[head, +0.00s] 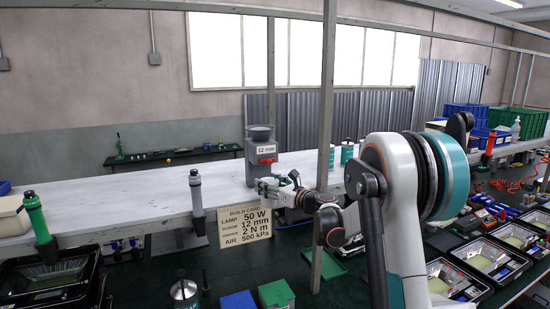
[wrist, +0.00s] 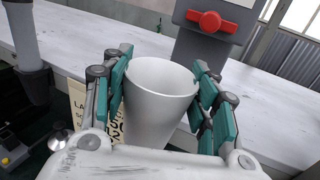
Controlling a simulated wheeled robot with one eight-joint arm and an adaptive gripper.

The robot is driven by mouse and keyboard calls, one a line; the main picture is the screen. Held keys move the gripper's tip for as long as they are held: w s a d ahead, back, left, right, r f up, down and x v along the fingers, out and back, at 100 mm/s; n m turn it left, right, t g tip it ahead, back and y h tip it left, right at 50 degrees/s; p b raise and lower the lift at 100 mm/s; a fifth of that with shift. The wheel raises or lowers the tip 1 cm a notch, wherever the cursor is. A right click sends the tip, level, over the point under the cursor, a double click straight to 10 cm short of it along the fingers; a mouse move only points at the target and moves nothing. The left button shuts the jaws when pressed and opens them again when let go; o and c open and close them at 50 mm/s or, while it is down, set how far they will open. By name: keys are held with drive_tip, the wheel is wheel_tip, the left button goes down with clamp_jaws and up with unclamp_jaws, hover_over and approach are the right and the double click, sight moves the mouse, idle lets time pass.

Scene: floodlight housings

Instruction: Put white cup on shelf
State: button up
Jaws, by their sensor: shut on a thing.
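A plain white cup (wrist: 155,100) stands roughly upright between the teal-padded fingers of my gripper (wrist: 162,76) in the wrist view. The fingers press on it from both sides, and its open rim faces up. In the head view my gripper (head: 273,187) is at the front edge of a long white shelf-like surface (head: 130,200), in front of the grey 12 mm dispenser; the cup is hard to make out there. In the wrist view the white surface (wrist: 262,112) lies behind the cup. Whether the cup touches it I cannot tell.
The grey dispenser (head: 262,150) with a red knob (wrist: 209,21) stands just behind the cup. A build card (head: 244,226) hangs at the front edge. The white surface's left-middle is clear.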

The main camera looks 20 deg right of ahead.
sight(257, 168)
drive_tip(key=shift+y, duration=0.3)
drive_tip(key=d+r, duration=0.1)
drive_tip(key=r, duration=0.1)
drive_tip(key=d+r+p, duration=0.1)
drive_tip(key=shift+d+r+p, duration=0.15)
drive_tip(key=shift+r+p, duration=0.15)
drive_tip(key=shift+r, duration=0.1)
drive_tip(key=shift+f+b, duration=0.1)
drive_tip(key=shift+b, duration=0.2)
drive_tip(key=shift+w+f+b, duration=0.85)
drive_tip(key=shift+w+f, duration=0.15)
drive_tip(key=shift+f, duration=0.1)
drive_tip(key=shift+w+b, duration=0.35)
drive_tip(key=shift+w, duration=4.15)
drive_tip(key=shift+f+b, duration=0.3)
drive_tip(key=shift+b, duration=0.15)
drive_tip(key=o, duration=0.9)
